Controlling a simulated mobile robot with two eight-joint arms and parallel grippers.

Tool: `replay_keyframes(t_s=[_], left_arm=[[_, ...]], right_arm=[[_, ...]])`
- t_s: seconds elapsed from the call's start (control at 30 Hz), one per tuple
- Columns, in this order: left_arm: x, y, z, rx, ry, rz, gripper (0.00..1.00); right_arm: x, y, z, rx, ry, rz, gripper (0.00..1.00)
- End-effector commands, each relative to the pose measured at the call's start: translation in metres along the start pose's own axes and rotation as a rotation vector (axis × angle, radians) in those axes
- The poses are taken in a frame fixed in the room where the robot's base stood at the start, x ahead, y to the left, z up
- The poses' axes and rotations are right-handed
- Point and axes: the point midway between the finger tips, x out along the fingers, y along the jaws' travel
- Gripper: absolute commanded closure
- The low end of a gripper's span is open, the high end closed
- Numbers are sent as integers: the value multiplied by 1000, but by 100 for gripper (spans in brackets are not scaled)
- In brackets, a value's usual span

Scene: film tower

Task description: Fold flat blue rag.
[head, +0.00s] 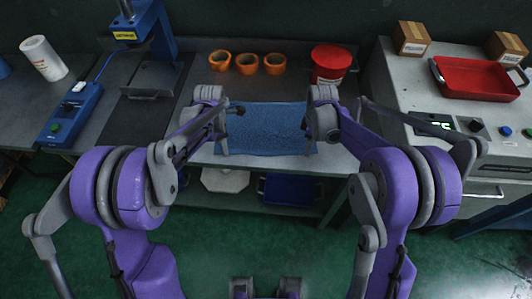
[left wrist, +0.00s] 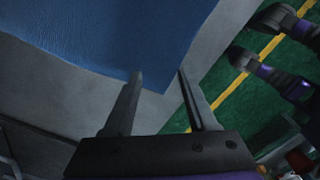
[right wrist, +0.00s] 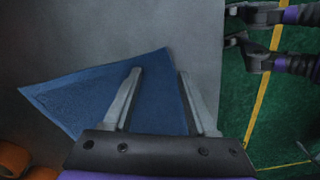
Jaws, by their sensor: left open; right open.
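The blue rag (head: 262,128) lies spread out flat on the grey table in the head view, between my two arms. My left gripper (left wrist: 159,76) is open at a near corner of the rag; in the left wrist view the rag (left wrist: 110,35) reaches between its fingers. My right gripper (right wrist: 159,72) is open over the rag's edge at the right; in the right wrist view the rag (right wrist: 85,95) shows below and between the fingers. Whether the fingers touch the cloth is unclear. My arm links cover the rag's left and right sides in the head view.
Several orange rings (head: 247,64) and a red tub (head: 331,63) stand behind the rag. A blue press (head: 150,35) stands at the left. A red tray (head: 476,78) and boxes (head: 411,38) sit on the right bench. A blue bin (head: 290,189) is on the shelf below.

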Motion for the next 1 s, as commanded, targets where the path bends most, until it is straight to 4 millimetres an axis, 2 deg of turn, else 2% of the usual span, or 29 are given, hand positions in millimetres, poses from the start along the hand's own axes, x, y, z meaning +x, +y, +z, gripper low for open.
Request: replay_keyframes(t_s=[0.13,0.77,1.0], left_arm=[[6,-2,-1,0,2,-3,43],[4,-1,-1,0,1,-2,99],[4,-1,-1,0,2,-2,100]], right_arm=[[6,-2,1,0,-1,-3,43],[4,-1,1,0,-1,-2,99],[4,-1,1,0,-2,-2,100]])
